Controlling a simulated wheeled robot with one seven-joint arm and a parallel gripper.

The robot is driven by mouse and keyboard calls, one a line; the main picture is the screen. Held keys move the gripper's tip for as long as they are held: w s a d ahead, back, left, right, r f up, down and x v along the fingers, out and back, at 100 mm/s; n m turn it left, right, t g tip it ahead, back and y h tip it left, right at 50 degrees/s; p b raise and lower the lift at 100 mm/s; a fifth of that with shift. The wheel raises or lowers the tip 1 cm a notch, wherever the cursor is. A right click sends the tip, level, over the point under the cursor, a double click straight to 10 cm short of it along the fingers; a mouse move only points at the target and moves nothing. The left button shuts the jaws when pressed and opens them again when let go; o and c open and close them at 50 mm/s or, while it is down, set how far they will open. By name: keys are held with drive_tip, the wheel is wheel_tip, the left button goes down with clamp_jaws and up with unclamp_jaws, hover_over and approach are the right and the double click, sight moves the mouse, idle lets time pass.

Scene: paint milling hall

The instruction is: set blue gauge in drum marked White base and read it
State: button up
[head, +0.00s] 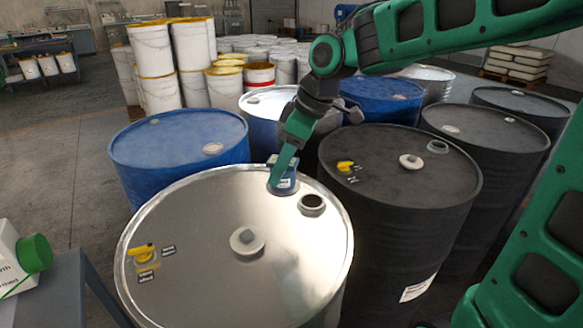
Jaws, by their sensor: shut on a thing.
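My gripper (277,178) points down over the far rim of a silver drum (205,215). It is shut on the blue gauge (289,184), which has a pale face and is partly hidden by the gripper. The gauge is just left of and behind the drum's open bung hole (311,205); I cannot tell whether it touches the lid. A black drum (385,190) stands behind to the right, with its own open hole (437,147). Both lids carry small dark tags, too small to read, so I cannot tell which drum is White base.
A loose pale cap (246,241) and a yellow tap (141,252) are on the silver lid. The black lid has a cap (411,161) and a yellow tap (345,167). Blue drums (180,140) stand close behind. A green-capped bottle (12,262) stands at left.

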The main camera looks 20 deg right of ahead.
drive_tip(key=r, duration=1.1)
drive_tip(key=shift+s+a+r, duration=0.1)
drive_tip(key=shift+s+a, duration=0.05)
drive_tip(key=shift+a, duration=0.05)
idle(0.7)
